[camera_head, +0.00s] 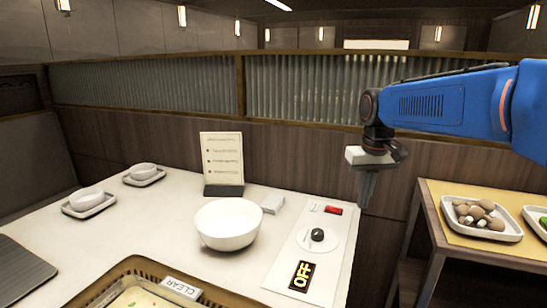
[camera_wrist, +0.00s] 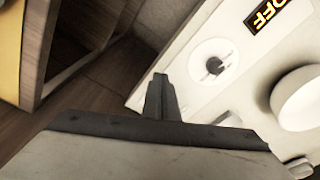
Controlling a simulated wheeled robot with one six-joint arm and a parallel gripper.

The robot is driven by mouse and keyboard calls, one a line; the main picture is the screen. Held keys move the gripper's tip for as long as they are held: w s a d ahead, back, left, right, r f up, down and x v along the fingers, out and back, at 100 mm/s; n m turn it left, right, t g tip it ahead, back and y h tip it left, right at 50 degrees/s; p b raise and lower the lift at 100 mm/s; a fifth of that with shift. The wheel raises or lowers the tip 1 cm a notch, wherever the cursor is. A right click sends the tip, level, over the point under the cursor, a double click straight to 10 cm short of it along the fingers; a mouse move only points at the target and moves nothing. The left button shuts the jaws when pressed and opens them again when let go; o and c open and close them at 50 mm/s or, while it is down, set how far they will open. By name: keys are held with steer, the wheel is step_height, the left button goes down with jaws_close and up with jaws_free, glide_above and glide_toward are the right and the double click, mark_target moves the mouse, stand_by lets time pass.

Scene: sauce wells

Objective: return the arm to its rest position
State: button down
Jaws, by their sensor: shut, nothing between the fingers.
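My blue arm (camera_head: 440,100) reaches in from the right in the head view. My gripper (camera_head: 366,196) points down over the gap between the white table and the wooden side stand, beyond the table's right edge. Its fingers are together and hold nothing. In the wrist view the closed fingers (camera_wrist: 160,92) show at the centre, above the floor and the table edge.
A white table (camera_head: 140,232) holds a white bowl (camera_head: 228,224), a panel with a dark knob (camera_head: 317,235) and an OFF label (camera_head: 301,275), and a menu stand (camera_head: 222,160). The side stand (camera_head: 440,190) bears a plate of mushrooms (camera_head: 480,214).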

steer(key=s+d+f+t, duration=0.1)
steer(key=s+f, duration=0.3)
steer(key=s, duration=0.5)
steer(key=s+d+f+t, duration=0.1)
steer(key=s+f, duration=0.3)
steer(key=s, duration=0.5)
steer(key=s+d+f+m+t, duration=0.1)
steer(key=s+f, duration=0.3)
steer(key=s, duration=0.5)
steer(key=shift+d, duration=0.5)
steer(key=shift+r, duration=0.1)
